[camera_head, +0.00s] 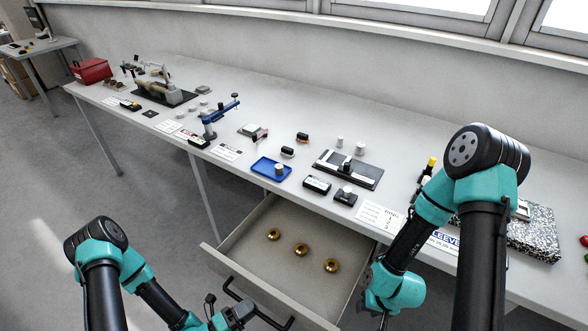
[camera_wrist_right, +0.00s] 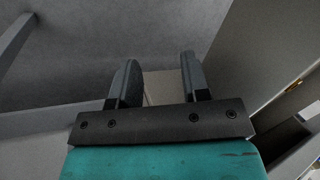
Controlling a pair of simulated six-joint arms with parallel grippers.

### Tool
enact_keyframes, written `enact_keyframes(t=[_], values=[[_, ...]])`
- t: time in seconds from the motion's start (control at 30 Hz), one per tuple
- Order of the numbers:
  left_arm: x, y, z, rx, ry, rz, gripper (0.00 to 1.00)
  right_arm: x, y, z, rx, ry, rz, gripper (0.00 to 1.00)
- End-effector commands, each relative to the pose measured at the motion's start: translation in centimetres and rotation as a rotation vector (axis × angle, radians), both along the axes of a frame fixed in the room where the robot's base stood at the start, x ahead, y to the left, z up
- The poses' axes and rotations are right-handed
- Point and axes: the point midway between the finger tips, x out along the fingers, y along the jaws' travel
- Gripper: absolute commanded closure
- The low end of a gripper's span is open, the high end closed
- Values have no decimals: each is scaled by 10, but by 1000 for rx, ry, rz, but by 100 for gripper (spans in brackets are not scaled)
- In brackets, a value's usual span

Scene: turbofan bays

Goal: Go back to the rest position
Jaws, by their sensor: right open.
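My left gripper (camera_head: 238,313) is low at the bottom of the head view, close to the black handle (camera_head: 262,306) of the open drawer. Whether its jaws are open or shut, or touch the handle, I cannot tell. My right arm comes down on the right side, and its gripper (camera_head: 380,311) is low by the drawer's right side, mostly hidden by the wrist. In the right wrist view the right gripper (camera_wrist_right: 157,75) has its two dark fingers apart with nothing between them.
The drawer (camera_head: 278,282) is pulled out and holds three brass rings (camera_head: 301,249). The long white bench (camera_head: 240,105) carries a blue tray (camera_head: 271,168), a dark plate fixture (camera_head: 348,169), a blue clamp stand (camera_head: 209,128) and a red box (camera_head: 92,71). Floor (camera_head: 150,190) is clear at left.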

Motion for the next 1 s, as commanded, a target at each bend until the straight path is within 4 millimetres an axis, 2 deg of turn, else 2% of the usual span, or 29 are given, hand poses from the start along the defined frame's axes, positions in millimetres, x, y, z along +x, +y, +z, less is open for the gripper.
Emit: enact_keyframes(t=[0.13,0.73,1.0], values=[[5,-9,2,1,-1,-1,60,0,0,0,0,0,0,57],[7,-6,2,1,0,7,60,0,0,0,0,0,0,57],[-5,8,-2,0,1,3,60,0,0,0,0,0,0,57]])
